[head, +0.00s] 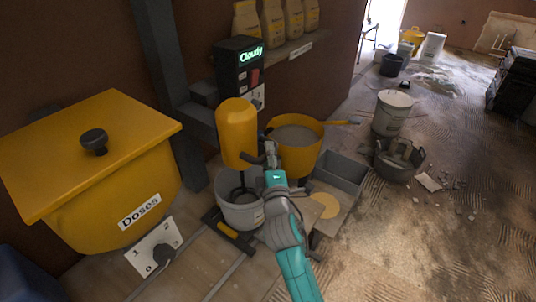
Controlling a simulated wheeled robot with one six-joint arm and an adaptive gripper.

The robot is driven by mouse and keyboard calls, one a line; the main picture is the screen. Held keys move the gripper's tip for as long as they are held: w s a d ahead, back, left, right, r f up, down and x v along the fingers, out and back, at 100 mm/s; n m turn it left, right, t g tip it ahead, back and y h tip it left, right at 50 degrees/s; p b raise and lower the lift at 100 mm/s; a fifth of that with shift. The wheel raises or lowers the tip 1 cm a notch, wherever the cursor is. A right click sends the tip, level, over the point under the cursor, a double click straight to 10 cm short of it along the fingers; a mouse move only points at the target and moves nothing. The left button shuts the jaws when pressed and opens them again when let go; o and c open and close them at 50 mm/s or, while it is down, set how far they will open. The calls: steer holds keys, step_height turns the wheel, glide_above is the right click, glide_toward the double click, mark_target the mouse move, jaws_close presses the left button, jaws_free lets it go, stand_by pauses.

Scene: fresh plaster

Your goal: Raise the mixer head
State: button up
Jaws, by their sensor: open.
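The mixer head (238,128) is a yellow, rounded cylinder on a dark column, with a dark handle (252,160) at its lower right. Its dark shaft reaches down into a grey mixing bucket (240,215) below, so the head sits low over the bucket. My gripper (269,150) is open, close to the right of the head near the handle. I cannot tell whether it touches the handle; the fingers are small and partly overlap the things behind.
A yellow hopper (85,190) labelled "Doses" with a dial (154,253) stands left. A display reading "Cloudy" (240,62) is above the head. A yellow tub (298,150) and grey tray (342,172) are close to my gripper. Open floor (425,240) lies right.

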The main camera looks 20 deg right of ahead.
steer(key=shift+w, duration=0.25)
jaws_close()
steer(key=shift+r, duration=0.1)
step_height(320, 180, up, 19)
stand_by(0.5)
steer(key=shift+r, duration=0.15)
steer(key=shift+c, duration=0.8)
jaws_free()
steer(key=shift+o, duration=0.8)
